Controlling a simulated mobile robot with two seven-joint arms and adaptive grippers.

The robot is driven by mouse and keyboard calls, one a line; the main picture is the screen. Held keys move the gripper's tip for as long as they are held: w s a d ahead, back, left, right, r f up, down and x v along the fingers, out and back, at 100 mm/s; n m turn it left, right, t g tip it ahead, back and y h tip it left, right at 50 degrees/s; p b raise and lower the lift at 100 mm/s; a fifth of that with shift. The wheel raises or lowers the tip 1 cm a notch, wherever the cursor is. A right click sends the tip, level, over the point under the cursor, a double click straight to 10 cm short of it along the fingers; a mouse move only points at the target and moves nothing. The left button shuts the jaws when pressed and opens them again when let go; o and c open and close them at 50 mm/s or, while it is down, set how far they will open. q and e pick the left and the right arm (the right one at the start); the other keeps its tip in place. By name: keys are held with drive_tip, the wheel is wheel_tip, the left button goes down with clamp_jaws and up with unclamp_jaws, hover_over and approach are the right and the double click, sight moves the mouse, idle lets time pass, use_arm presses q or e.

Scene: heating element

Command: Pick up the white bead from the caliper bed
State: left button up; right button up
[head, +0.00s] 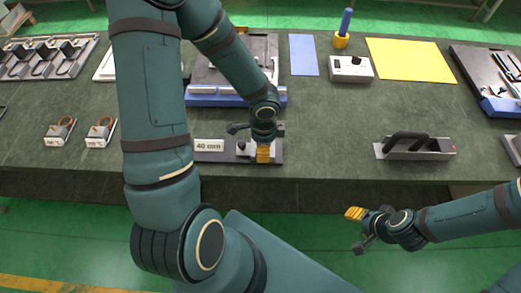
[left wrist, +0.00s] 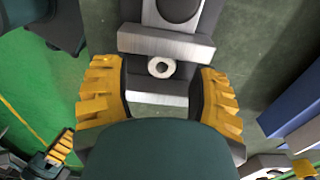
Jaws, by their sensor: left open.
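The white bead (left wrist: 161,67) is a small ring with a dark hole, seen from above in the left wrist view. It sits on the dark caliper bed (left wrist: 150,85), between a light metal jaw on its far side and a metal block (left wrist: 157,103) on its near side. My left gripper (left wrist: 160,95) is open, with one yellow finger on either side of the bed. In the head view my left gripper (head: 263,153) hangs over the right end of the caliper (head: 208,158) and hides the bead. My right gripper (head: 357,229) is low at the right, in front of the bench.
The caliper carries a "40 mm" label (head: 208,145) near the bench's front edge. A grey block with a black handle (head: 408,155) stands to the right. Two small grey blocks with copper rings (head: 101,132) are at left.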

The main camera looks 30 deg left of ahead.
use_arm(q)
drive_tip(key=shift+f, duration=0.65)
drive_tip(key=c, duration=0.9)
drive_tip(key=shift+r, duration=0.1)
drive_tip(key=shift+c, duration=0.2)
